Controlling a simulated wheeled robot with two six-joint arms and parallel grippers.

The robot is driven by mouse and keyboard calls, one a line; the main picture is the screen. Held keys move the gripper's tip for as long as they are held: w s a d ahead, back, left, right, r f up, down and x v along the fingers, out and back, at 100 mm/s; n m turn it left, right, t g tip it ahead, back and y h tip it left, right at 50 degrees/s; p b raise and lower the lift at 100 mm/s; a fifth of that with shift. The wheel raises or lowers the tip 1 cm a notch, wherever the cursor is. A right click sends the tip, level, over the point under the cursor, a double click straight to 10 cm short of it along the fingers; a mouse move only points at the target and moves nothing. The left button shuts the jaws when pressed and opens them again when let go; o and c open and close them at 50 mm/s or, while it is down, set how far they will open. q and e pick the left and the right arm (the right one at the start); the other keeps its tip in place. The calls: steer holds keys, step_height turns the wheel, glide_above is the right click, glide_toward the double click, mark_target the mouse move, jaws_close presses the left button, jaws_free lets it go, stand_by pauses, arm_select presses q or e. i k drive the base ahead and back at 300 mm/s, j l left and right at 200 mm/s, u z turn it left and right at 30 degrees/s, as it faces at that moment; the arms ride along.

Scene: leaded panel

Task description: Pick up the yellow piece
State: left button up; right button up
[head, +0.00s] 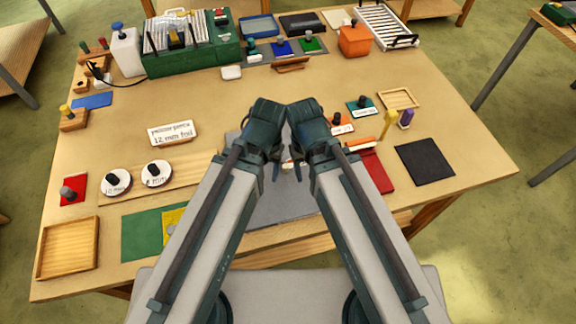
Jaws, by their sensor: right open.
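A flat yellow piece (173,219) lies on the green sheet (140,236) at the front left of the table, partly hidden behind my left arm. A white card (172,133) farther back appears to read "yellow piece, 12 mm foil". My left gripper (275,168) and my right gripper (298,168) are close together over the middle of the table, above the grey mat (290,205). Both are to the right of the yellow piece and farther back. My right gripper is open. Whether my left gripper is open is hidden by its wrist.
Two white discs with black knobs (157,174) stand on a wooden board behind the green sheet. An empty wooden tray (68,248) is at the left corner. A red block (374,172) and black square (425,160) lie at right. A green machine (190,55) stands at the back.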

mark_target(170, 218)
steer(key=j+u, duration=0.2)
steer(key=u, duration=0.15)
steer(key=j+u, duration=0.4)
steer(key=u, duration=0.25)
steer(key=k+j+z, duration=0.5)
steer(key=k, duration=0.3)
steer(key=j, duration=0.1)
